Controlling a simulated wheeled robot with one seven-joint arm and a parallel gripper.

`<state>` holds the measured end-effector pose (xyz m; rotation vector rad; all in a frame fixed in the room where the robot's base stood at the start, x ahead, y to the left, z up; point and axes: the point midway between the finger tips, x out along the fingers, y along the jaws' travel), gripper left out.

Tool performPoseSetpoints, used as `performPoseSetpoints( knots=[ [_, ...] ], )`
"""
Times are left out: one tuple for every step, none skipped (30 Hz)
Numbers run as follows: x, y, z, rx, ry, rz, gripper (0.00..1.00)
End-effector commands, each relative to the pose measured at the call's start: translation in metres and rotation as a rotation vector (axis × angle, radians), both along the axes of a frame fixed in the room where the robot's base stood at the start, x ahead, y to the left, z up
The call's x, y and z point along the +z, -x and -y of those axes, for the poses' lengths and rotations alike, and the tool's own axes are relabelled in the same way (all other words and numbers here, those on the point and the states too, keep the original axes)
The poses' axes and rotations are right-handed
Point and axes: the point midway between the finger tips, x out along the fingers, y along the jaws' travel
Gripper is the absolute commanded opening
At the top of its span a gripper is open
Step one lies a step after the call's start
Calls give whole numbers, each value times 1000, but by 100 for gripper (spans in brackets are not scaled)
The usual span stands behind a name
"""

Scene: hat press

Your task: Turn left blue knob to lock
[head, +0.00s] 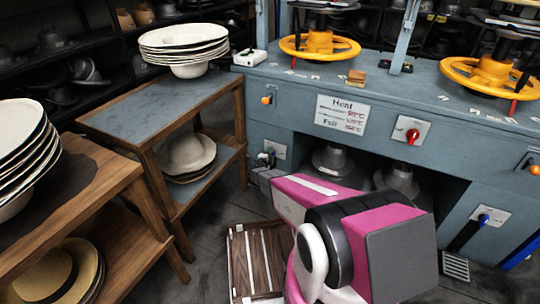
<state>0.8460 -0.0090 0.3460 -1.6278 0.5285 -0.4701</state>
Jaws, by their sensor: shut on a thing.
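My pink, white and black arm reaches left and away, low in front of the blue-grey press bench (260,95). My gripper (267,159), small and grey in the head view, is at the left plate (278,149) on the bench's lower front. It is shut on the left blue knob at that plate. The knob is hidden by the gripper, so its turn angle cannot be seen. A second blue knob (483,218) shows on a white plate at the lower right, apart from my gripper.
A red knob (412,136) and a heat sign (342,115) are on the bench front. Yellow handwheels (320,47) stand above. Wooden side tables (155,110) with stacked hats are to the left. A slatted wooden crate (255,260) lies on the floor below my arm.

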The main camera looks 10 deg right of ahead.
Motion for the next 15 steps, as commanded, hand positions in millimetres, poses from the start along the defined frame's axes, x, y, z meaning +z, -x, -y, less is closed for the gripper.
performPoseSetpoints(
  knots=[
    [-1, 1, 0, 0, -21, 12, 14],
    [-1, 1, 0, 0, -32, 19, 14],
    [-2, 1, 0, 0, -47, 31, 14],
    [-2, 1, 0, 0, -55, 36, 14],
    [-2, 1, 0, 0, -64, 43, 14],
    [-2, 1, 0, 0, -75, 50, 14],
    [-2, 1, 0, 0, -81, 55, 14],
    [-2, 1, 0, 0, -87, 59, 14],
    [-2, 1, 0, 0, -94, 65, 14],
    [-2, 2, 0, 0, -98, 68, 14],
    [-2, 1, 0, 0, -101, 70, 14],
    [-2, 2, 0, 0, -104, 72, 14],
    [-2, 2, 0, 0, -107, 74, 14],
    [-2, 2, 0, 0, -109, 75, 14],
    [-2, 2, 0, 0, -110, 76, 15]
  ],
)
